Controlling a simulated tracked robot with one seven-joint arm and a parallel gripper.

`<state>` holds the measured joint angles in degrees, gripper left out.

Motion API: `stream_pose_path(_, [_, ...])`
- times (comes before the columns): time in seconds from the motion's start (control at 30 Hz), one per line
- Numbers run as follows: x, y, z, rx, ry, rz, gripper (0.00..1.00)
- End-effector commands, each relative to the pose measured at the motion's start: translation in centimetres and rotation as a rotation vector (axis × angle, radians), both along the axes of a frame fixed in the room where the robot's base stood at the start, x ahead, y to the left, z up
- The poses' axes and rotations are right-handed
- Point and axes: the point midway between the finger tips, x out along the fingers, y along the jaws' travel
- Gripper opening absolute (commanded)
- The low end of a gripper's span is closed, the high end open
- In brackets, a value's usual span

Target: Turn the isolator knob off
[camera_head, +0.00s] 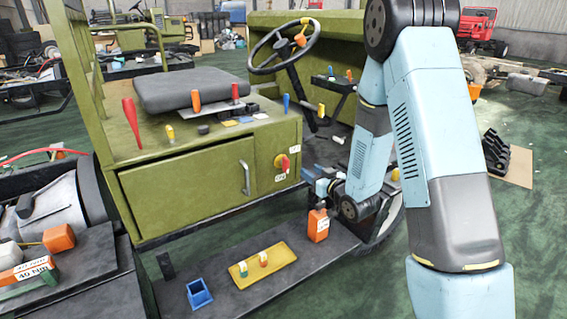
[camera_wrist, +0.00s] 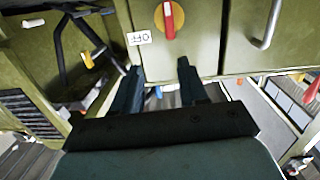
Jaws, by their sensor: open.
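The isolator knob (camera_head: 283,162) is a red handle on a yellow disc, on the right part of the green cabinet's front in the head view. Small white labels sit above and below it. In the wrist view the knob (camera_wrist: 169,17) is at the top edge, partly cut off, its red handle roughly upright in the picture. An upside-down OFF label (camera_wrist: 139,38) is beside it. My gripper (camera_wrist: 158,82) is open and empty, its two dark fingers apart and short of the knob. In the head view my gripper (camera_head: 322,188) is right of and below the knob, partly hidden by my arm.
A silver door handle (camera_head: 245,177) is left of the knob. An orange bottle (camera_head: 318,225), a yellow tray (camera_head: 240,279) and a blue bin (camera_head: 199,295) stand on the dark step below. A steering wheel (camera_head: 260,66) and several levers are above.

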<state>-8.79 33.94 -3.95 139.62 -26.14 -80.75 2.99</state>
Motion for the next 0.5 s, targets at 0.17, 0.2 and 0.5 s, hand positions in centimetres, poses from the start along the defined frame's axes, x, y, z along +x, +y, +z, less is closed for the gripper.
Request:
stream_pose_path(0.17, [-0.7, 0.8, -1.8, 0.051, -0.033, 0.038, 0.43])
stream_pose_path(0.2, [-0.8, 0.9, -2.0, 0.059, -0.039, 0.042, 0.43])
stream_pose_path(0.5, [0.6, 2.1, -2.1, 0.07, -0.049, 0.051, 0.43])
